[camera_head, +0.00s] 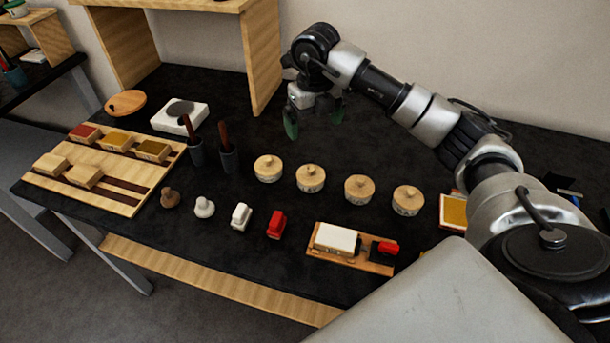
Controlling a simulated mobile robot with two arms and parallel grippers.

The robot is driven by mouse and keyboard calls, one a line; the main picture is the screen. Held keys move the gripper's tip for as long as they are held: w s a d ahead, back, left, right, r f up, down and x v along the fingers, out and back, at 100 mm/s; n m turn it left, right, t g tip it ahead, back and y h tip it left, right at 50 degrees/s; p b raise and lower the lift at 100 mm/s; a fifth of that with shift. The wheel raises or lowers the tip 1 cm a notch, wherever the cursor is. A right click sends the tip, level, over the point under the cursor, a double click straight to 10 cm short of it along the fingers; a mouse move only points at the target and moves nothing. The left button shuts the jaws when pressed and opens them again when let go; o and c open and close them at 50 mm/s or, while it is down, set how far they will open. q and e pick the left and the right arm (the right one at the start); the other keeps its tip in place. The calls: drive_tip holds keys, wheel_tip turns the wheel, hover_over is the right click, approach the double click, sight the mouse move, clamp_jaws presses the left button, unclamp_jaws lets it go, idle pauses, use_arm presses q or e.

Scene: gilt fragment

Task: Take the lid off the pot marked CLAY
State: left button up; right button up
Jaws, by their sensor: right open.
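Several small round pots with pale wooden lids stand in a row on the black tabletop: a leftmost pot (268,169), a second pot (311,179), a third pot (359,189) and a rightmost pot (407,201). All their lids are on. Dark lettering shows on their sides but is too small to read, so I cannot tell which one is marked CLAY. My right gripper (314,117) is open and empty, with its green-tipped fingers apart. It hangs above the table behind the two left pots, touching none of them. My left gripper is not in view.
Two dark cups (228,159) with brushes stand left of the pots. Stamps (277,224) and a wooden tray with a white pad (336,238) sit in front. A block board (120,199) lies left. A wooden shelf (263,60) stands behind.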

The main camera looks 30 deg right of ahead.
drive_tip(key=b, duration=0.4)
hover_over(311, 167)
wheel_tip(311, 167, down, 5)
drive_tip(key=shift+s, duration=0.1)
drive_tip(key=shift+f, duration=0.25)
wheel_tip(311, 167, down, 4)
drive_tip(key=shift+f+p, duration=0.25)
drive_tip(key=shift+p, duration=0.3)
drive_tip(key=f, duration=0.2)
drive_tip(key=f+p, duration=0.1)
drive_tip(key=f, duration=0.1)
drive_tip(key=shift+w+f, duration=0.2)
drive_tip(key=shift+f, duration=0.65)
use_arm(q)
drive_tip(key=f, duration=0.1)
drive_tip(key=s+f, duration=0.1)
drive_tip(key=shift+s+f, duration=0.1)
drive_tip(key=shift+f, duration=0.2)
use_arm(e)
drive_tip(key=c, duration=0.9)
drive_tip(key=shift+r, duration=0.1)
